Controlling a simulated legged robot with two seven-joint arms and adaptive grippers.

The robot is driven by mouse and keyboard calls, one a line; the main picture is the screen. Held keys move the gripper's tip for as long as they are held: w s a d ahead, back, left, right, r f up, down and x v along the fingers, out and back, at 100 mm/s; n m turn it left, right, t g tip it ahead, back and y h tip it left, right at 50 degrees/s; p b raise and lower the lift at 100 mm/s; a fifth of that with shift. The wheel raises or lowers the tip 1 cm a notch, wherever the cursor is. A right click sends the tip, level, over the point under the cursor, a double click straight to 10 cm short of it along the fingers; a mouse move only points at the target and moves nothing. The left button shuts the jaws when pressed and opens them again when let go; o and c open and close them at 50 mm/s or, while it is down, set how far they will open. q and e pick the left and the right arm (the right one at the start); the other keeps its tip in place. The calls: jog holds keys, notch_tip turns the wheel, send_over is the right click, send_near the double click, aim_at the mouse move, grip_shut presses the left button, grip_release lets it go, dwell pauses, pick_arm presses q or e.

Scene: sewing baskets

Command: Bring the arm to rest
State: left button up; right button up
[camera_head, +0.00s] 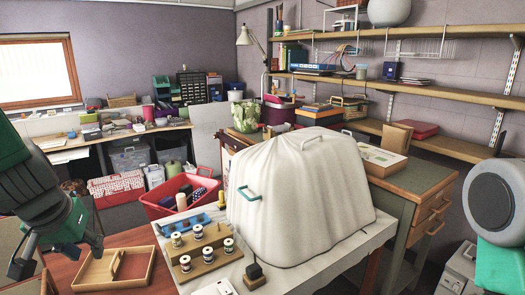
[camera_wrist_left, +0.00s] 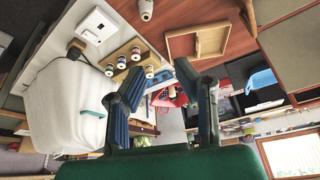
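My left gripper (camera_head: 57,260) hangs at the lower left of the head view, above the brown table near a shallow wooden tray (camera_head: 133,268). In the left wrist view its two blue-padded fingers (camera_wrist_left: 160,70) stand apart with nothing between them. The gripper is open and empty. The wooden tray also shows in the left wrist view (camera_wrist_left: 212,42), beyond the fingertips and apart from them. A grey round part with teal, part of my right arm, shows at the right edge of the head view. My right gripper is not in view.
A white covered machine (camera_head: 300,190) with a green handle stands mid-table. In front are a wooden rack (camera_head: 205,262) of several thread spools and a blue tray (camera_head: 183,224). A red basket (camera_head: 160,208) sits behind. A green-topped drawer desk (camera_head: 428,182) is at right.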

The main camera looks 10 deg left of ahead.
pick_arm(q)
jog(key=s+f+m+g+y+b, duration=0.1)
jog(key=s+f+b, duration=0.25)
jog(key=f, duration=0.65)
jog(key=s+f+m+g+b, duration=0.15)
jog(key=f+b, duration=0.25)
jog(key=f, duration=0.6)
jog(key=s+f+y+b, duration=0.1)
jog(key=s+f+b, duration=0.3)
jog(key=f, duration=0.7)
jog(key=s+d+f+h+b, duration=0.1)
jog(key=s+d+f+b, duration=0.1)
jog(key=f, duration=0.4)
jog(key=s+d+f+m+h+b, duration=0.1)
jog(key=s+d+f+b, duration=0.2)
jog(key=s+f, duration=0.3)
jog(key=s+d+f+g+h+b, duration=0.1)
jog(key=s+d+f+b, duration=0.2)
jog(key=f, duration=0.5)
jog(key=shift+s+d+f+m, duration=0.15)
jog(key=shift+s+d+m, duration=0.2)
jog(key=shift+s+d, duration=0.35)
